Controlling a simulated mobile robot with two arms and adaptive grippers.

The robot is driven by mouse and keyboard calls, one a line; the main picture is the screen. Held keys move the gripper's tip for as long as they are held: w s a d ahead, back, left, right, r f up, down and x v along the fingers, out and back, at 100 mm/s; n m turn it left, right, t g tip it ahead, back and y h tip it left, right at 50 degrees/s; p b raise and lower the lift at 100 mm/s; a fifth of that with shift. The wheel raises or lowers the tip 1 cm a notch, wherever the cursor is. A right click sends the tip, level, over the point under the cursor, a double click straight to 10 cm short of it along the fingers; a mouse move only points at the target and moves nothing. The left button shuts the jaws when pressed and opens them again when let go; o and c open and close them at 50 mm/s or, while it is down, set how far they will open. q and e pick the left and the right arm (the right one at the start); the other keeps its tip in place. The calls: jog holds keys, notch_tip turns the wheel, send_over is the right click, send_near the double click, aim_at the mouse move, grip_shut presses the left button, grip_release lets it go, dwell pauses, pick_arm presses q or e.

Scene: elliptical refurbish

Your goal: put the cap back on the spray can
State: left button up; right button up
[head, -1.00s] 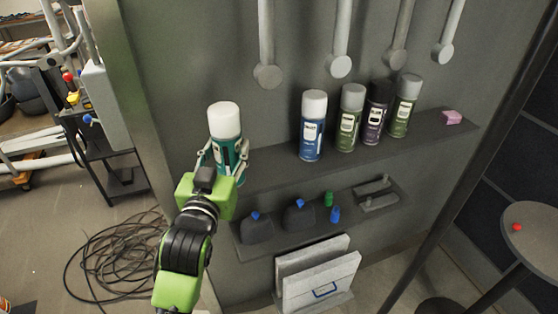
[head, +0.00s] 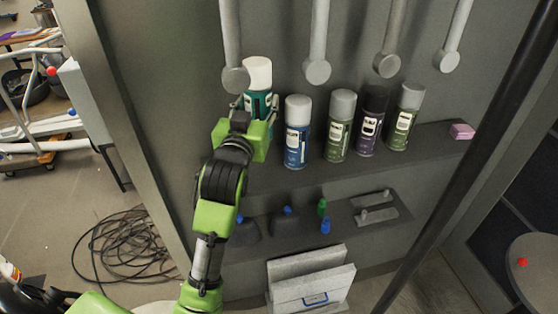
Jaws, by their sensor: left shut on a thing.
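A teal spray can (head: 257,105) with a white cap (head: 258,72) on its top stands upright at the left end of the upper shelf. My left gripper (head: 257,108) is shut on this can, around its body below the cap. The gripper and wrist hide the can's lower part, so I cannot tell whether its base touches the shelf. The cap looks straight and seated on the can. My right gripper is not in view.
A blue can (head: 297,140) with a white cap stands close to the right of the held can. A green can (head: 340,130), a dark can (head: 371,125) and another green can (head: 404,122) follow along the shelf (head: 430,147). Grey rods (head: 317,70) hang above. A pink block (head: 462,131) lies at the right end.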

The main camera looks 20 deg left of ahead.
aim_at(259, 115)
pick_arm(q)
notch_tip(259, 115, down, 3)
jog(key=f, duration=0.3)
jog(key=shift+s+a+p, duration=0.3)
jog(key=shift+a+p, duration=0.05)
jog(key=shift+a, duration=0.05)
jog(key=f, duration=0.3)
jog(key=shift+w+d+f, duration=0.2)
jog(key=shift+f, duration=0.15)
jog(key=shift+s, duration=0.1)
jog(key=shift+f, duration=0.2)
jog(key=o, duration=1.3)
jog(key=shift+o, duration=0.3)
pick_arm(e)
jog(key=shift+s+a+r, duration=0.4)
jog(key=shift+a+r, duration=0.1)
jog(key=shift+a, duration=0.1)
